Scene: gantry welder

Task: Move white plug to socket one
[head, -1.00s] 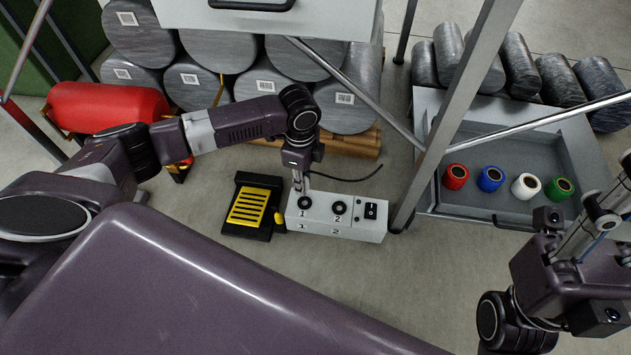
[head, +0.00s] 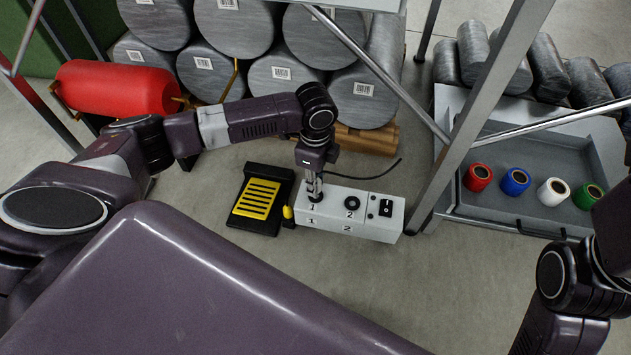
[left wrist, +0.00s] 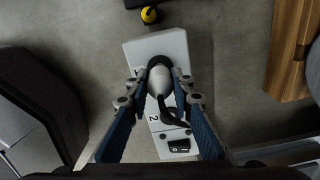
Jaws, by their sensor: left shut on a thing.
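The white socket box (head: 382,226) stands on the floor, with sockets one and two and a black switch (head: 386,207) on top. My left gripper (head: 314,190) points down over socket one. In the left wrist view its fingers (left wrist: 159,90) are shut on the white plug (left wrist: 158,80), which has a black cable. The plug's front is at the dark ring of socket one; how deep it sits I cannot tell. Socket two (head: 352,203) looks empty in the head view. My right arm shows at the right edge, its gripper out of frame.
A black and yellow pedal (head: 257,199) lies left of the box. A frame leg (head: 455,150) stands close to its right. Beyond it, a grey tray (head: 520,211) holds red, blue, white and green spools. A red cylinder (head: 115,87) and stacked grey cylinders (head: 281,72) are behind.

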